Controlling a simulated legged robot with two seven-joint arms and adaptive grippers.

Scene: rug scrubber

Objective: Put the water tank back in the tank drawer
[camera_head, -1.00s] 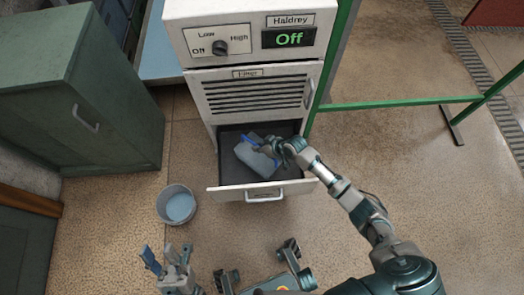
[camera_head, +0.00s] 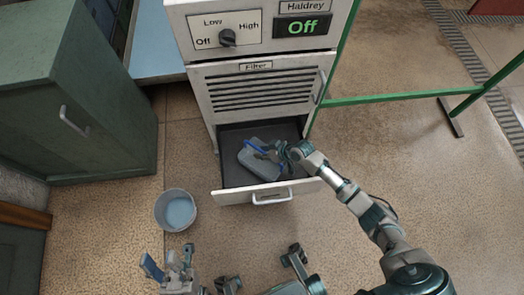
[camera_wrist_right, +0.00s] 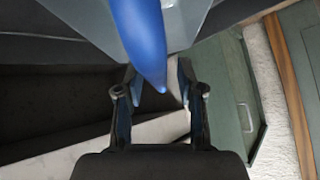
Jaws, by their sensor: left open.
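The water tank (camera_head: 262,168) is a grey-blue box with a blue handle (camera_head: 256,146). It lies inside the open tank drawer (camera_head: 232,195), turned at an angle to the drawer's sides. My right gripper (camera_head: 272,152) is over the tank's right side at the handle. In the right wrist view, the blue handle (camera_wrist_right: 142,35) runs between the two parted fingers (camera_wrist_right: 156,95), with a gap beside it. My left gripper (camera_head: 170,260) is open and empty at the bottom left, well away from the drawer.
A bucket (camera_head: 176,210) stands on the floor left of the drawer. A green cabinet (camera_head: 70,100) is at the left, and a green rail (camera_head: 400,100) is at the right.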

